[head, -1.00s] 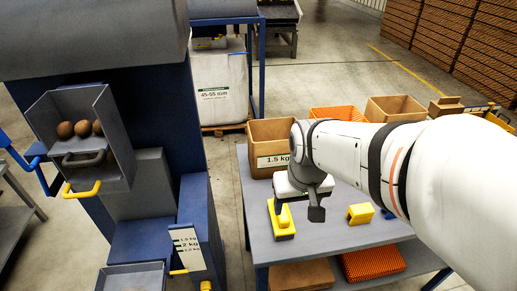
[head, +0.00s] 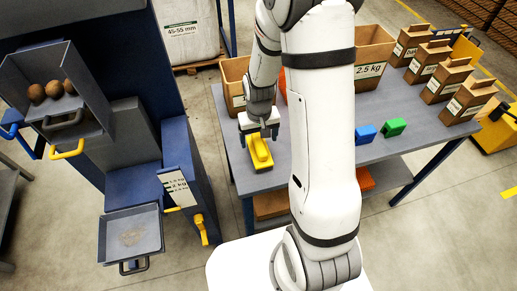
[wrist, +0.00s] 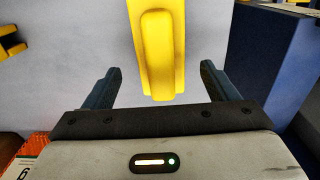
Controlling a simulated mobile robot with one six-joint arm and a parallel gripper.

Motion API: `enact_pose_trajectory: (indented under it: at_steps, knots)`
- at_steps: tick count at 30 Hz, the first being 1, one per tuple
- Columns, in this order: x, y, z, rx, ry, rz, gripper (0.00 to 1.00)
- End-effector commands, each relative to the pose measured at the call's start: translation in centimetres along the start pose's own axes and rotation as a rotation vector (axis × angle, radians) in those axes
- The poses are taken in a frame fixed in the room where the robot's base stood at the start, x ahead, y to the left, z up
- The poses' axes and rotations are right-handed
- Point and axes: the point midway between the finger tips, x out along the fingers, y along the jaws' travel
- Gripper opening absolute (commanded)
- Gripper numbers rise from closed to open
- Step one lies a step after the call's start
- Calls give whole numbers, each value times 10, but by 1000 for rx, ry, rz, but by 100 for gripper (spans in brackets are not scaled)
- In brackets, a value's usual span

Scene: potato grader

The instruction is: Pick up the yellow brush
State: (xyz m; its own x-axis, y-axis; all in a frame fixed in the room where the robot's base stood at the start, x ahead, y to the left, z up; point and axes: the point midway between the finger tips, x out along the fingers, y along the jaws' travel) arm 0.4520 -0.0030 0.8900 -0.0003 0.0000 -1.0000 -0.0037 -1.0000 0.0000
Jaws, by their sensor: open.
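The yellow brush (head: 260,152) lies on the grey table near its left edge, its raised handle facing up. In the wrist view the brush (wrist: 160,55) sits ahead of and between my two fingers, and its top end runs out of the picture. My gripper (head: 259,132) is over the far end of the brush in the head view. Its fingers stand apart on either side in the wrist view (wrist: 162,80), with clear gaps and no visible contact. The height between the fingers and the brush is hard to judge.
The table (head: 330,152) also holds a blue block (head: 366,134), a green block (head: 395,127) and several cardboard boxes (head: 374,55) at the back. The blue machine (head: 178,140) stands left of the table, with a tray of potatoes (head: 55,92). My arm hides the table's middle.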

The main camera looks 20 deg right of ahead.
Motion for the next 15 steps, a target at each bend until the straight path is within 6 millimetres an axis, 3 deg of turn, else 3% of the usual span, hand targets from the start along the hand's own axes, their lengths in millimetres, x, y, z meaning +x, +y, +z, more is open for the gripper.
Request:
enact_pose_trajectory:
  at_steps: [9,15]
  knots:
    - [38,-1,11,-1,-5,0,80]
    - [52,-2,10,-1,0,0,80]
